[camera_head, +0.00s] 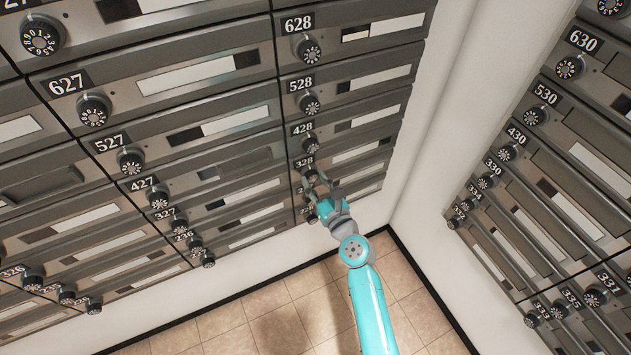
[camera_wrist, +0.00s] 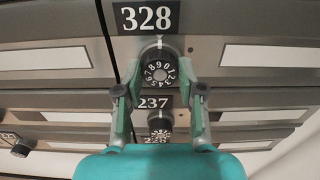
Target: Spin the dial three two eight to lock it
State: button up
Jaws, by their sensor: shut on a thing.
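The dial of mailbox 328 (camera_wrist: 158,71) is a black round knob with white digits, below the white-on-black 328 plate (camera_wrist: 149,17) in the wrist view. My gripper (camera_wrist: 158,80) has one finger at each side of this dial and is shut on it. In the head view my gripper (camera_head: 322,184) reaches the 328 row, low in the column of boxes, and mostly hides the dial there. The 328 label (camera_head: 304,162) shows just above it. A 9 or 0 appears near the dial's top; the exact digit at the mark is hard to tell.
Below is the dial of box 237 (camera_wrist: 159,122), close under my fingers. Box 428's dial (camera_head: 310,146) sits above. A white wall (camera_head: 424,120) stands to the right, with another bank of mailboxes (camera_head: 570,170) beyond. The tiled floor (camera_head: 270,318) is clear.

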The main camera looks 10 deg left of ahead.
jog(key=o, duration=1.1)
jog(key=shift+o, duration=0.2)
jog(key=v, duration=1.2)
jog(key=s+d+f+n+h, duration=0.35)
jog(key=s+d+n, duration=0.3)
jog(key=s, duration=0.45)
jog(key=s+d+f+n+h, duration=0.2)
jog(key=s+d+n+h, duration=0.2)
jog(key=s+d+n, duration=0.5)
jog(key=s+d+r+n+h, duration=0.1)
jog(key=s+d+r+n, duration=0.1)
jog(key=s+r+n, duration=0.3)
jog(key=s+d+r+n+h, duration=0.1)
jog(key=s+r+n, duration=0.5)
jog(key=s, duration=0.8)
jog(key=shift+d+r+n, duration=0.15)
jog(key=shift+d+n, duration=0.3)
jog(key=shift+n, duration=0.7)
